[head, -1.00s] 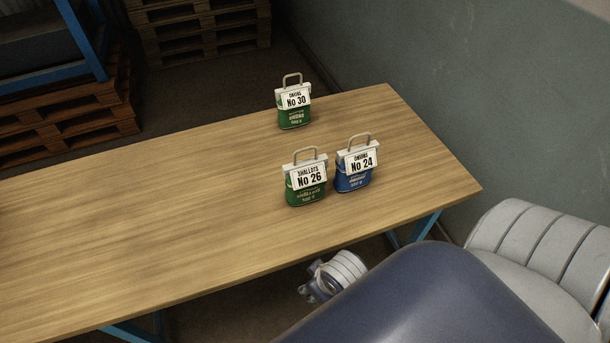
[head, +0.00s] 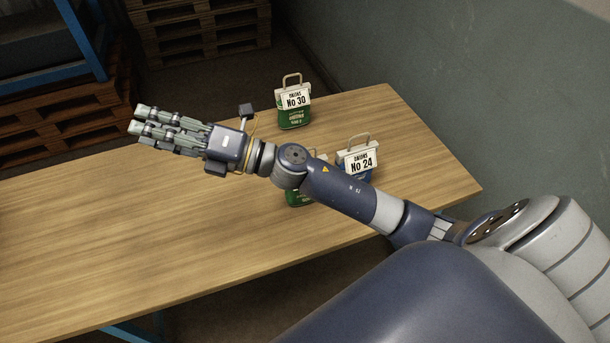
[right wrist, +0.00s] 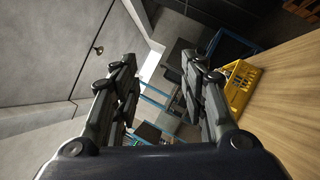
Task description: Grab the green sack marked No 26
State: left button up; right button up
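The green sack marked No 26 (head: 297,196) stands on the table, mostly hidden behind my right forearm in the head view. Only bits of its green body and top show, and its label is covered. My right gripper (head: 138,120) is above the table, well left of the sack, with its fingers pointing left, away from it. In the right wrist view its fingers (right wrist: 162,75) are spread with nothing between them. My left gripper is not in view.
A green sack marked No 30 (head: 294,116) stands farther back, and a blue sack marked No 24 (head: 357,162) stands right of No 26. The wooden table (head: 130,245) is clear on the left. The right wrist view shows a yellow crate (right wrist: 239,88) at the table's edge.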

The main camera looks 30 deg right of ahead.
jog(key=s+a+f+n+g, duration=0.3)
jog(key=n+g, duration=0.5)
jog(key=n, duration=0.2)
jog(key=n+g+h, duration=0.5)
jog(key=n+h, duration=0.3)
jog(key=h, duration=0.8)
send_over(308, 149)
notch_tip(308, 149, down, 9)
jog(key=shift+g+h, duration=0.3)
jog(key=shift+h, duration=0.1)
notch_tip(308, 149, down, 4)
jog(key=shift+s+d+f+p, duration=0.1)
jog(key=shift+f+p, duration=0.05)
jog(key=shift+p, duration=0.6)
jog(key=shift+f, duration=0.6)
jog(key=shift+f+p, duration=0.3)
jog(key=shift+p, duration=0.15)
jog(key=f, duration=0.1)
jog(key=f+p, duration=0.2)
jog(key=shift+w+a+f, duration=0.2)
jog(key=shift+w+a, duration=0.1)
jog(key=shift+a, duration=0.1)
jog(key=shift+f, duration=0.65)
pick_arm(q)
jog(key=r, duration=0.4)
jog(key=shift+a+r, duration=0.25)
pick_arm(e)
grip_shut()
jog(key=shift+w+r, duration=0.1)
